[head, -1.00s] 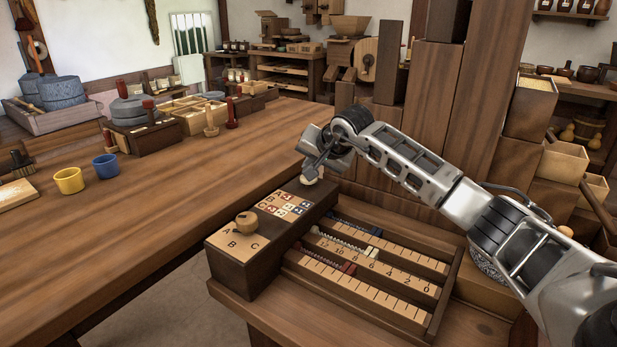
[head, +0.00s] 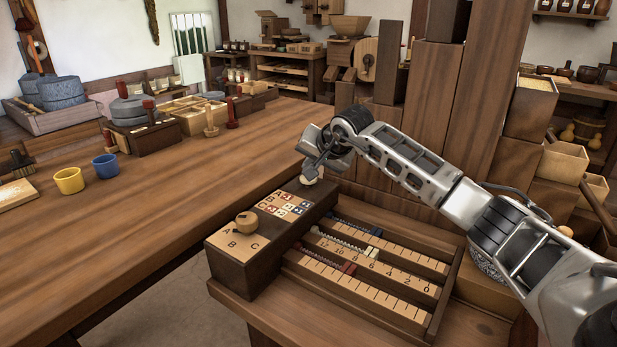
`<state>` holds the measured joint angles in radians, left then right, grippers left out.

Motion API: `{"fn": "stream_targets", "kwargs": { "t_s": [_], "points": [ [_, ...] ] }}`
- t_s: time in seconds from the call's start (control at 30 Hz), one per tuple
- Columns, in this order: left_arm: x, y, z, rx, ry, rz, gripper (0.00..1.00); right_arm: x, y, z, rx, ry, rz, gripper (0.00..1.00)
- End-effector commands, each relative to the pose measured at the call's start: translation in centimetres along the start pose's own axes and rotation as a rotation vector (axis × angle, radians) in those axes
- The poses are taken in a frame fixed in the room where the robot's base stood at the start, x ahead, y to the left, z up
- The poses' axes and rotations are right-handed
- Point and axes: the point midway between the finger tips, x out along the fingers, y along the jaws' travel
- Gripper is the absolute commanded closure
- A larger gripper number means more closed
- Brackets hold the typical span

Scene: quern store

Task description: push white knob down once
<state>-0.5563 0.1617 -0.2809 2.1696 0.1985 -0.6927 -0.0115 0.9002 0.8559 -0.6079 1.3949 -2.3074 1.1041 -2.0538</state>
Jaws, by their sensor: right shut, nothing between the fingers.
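A dark wooden box (head: 262,262) stands at the end of the lower bench. Its top has a round wooden knob (head: 246,222) on a pale plate lettered A, B, C, and a plate of coloured marked squares (head: 284,206). The small white knob (head: 309,181) is at the box's far end, mostly hidden by my right gripper (head: 313,168). That gripper is shut and points down directly over the white knob, at or very near it; I cannot tell whether they touch. My left gripper is out of view.
A slotted frame (head: 440,300) with scales and red, white and blue sliders lies right of the box, under my right arm. Yellow (head: 69,181) and blue (head: 105,166) cups stand on the long table (head: 200,210). Tall wooden posts (head: 432,90) rise behind the arm.

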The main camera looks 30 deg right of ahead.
Motion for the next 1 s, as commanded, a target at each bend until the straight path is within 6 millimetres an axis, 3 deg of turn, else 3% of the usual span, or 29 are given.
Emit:
{"fn": "stream_targets", "kwargs": {
  "t_s": [1.0],
  "points": [
    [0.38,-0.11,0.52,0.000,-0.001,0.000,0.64,0.78,0.58,0.56,0.000,0.000,0.001,1.00]
  ]
}}
